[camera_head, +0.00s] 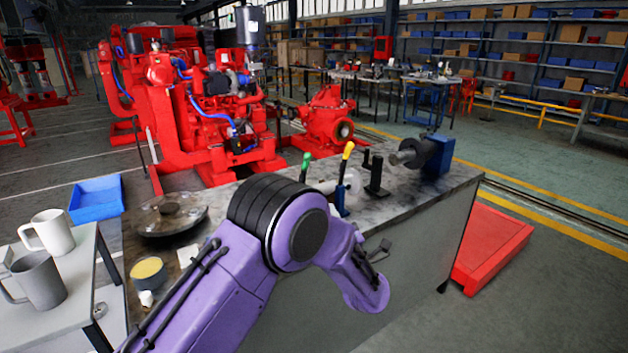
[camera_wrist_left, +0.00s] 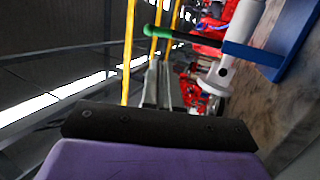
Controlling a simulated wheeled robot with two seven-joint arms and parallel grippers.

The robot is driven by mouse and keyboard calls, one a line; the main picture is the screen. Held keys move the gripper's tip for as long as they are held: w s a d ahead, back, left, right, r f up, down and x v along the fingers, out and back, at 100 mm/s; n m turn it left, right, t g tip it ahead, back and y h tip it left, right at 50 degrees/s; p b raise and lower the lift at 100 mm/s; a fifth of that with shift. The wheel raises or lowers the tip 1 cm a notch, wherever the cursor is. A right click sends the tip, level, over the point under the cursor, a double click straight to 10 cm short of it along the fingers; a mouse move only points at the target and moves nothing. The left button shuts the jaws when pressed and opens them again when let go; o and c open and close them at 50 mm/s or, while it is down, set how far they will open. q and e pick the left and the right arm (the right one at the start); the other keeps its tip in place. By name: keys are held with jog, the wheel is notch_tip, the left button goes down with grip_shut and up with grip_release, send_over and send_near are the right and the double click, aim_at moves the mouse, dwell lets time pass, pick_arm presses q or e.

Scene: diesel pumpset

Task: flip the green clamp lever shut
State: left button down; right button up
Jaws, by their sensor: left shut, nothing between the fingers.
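The green-tipped lever (camera_head: 306,161) stands up at the workbench's far side in the head view, its lower part hidden behind my purple arm. In the left wrist view, the green lever (camera_wrist_left: 180,36) has a dark shaft running to a blue piece (camera_wrist_left: 252,53) beside a white cylinder (camera_wrist_left: 228,70). It sticks out from the bench top. My left gripper (camera_wrist_left: 157,64) shows in the wrist view with its fingers together and empty, just short of the green lever; I cannot tell whether they touch. In the head view my arm hides the fingers. My right gripper is not in view.
A yellow-tipped lever (camera_head: 347,151) and a black post (camera_head: 376,174) stand right of the green lever. A blue vise-like block (camera_head: 438,156) is farther right. A lidded pan (camera_head: 168,215) and yellow-filled bowl (camera_head: 147,272) sit at left. Red pump machinery (camera_head: 215,100) stands behind.

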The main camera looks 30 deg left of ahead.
aim_at(307, 165)
pick_arm(q)
jog(key=p+x, duration=0.5)
jog(key=x, duration=0.8)
jog(key=shift+a, duration=0.15)
jog(key=shift+w+a, duration=0.2)
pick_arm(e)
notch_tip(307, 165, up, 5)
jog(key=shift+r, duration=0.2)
pick_arm(q)
jog(key=shift+a+r, duration=0.1)
jog(key=shift+r, duration=0.05)
